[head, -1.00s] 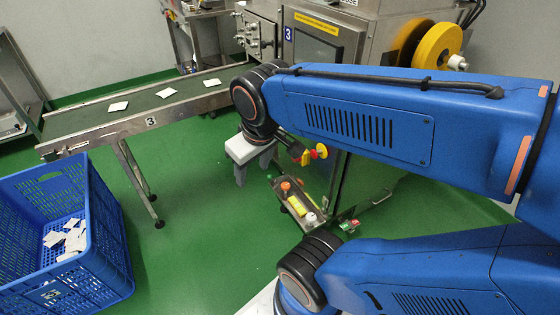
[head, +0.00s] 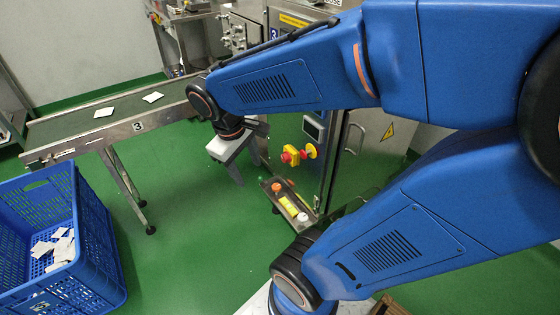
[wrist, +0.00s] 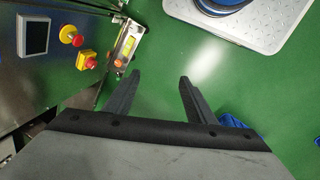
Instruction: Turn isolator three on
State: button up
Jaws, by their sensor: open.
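Machine three carries a blue plate marked 3 (head: 274,33). On its side is a yellow square box with a red knob (head: 297,157), which looks like the isolator; it also shows in the wrist view (wrist: 86,60). Beside it is a round yellow disc with a red button (head: 311,151), also in the wrist view (wrist: 71,36). My gripper (head: 250,170) hangs left of these controls in the head view, apart from them. In the wrist view my gripper (wrist: 160,76) is open and empty, fingers over green floor. The knob's setting is too small to tell.
A dark screen (head: 314,128) sits above the controls. The conveyor (head: 75,128) with teabags and a blue crate (head: 95,245) stand left. Green floor (head: 185,225) between is free.

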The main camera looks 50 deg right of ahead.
jog(key=w+d+f+n+g+h, duration=0.3)
jog(key=w+d+f+g+h, duration=0.1)
jog(key=w+d+f, duration=0.2)
jog(key=n+h, duration=1.1)
jog(key=n, duration=0.2)
send_near(283, 159)
jog(key=x, duration=0.8)
jog(key=shift+d, duration=0.35)
dwell(0.3)
jog(key=shift+c, duration=0.5)
jog(key=c, duration=0.9)
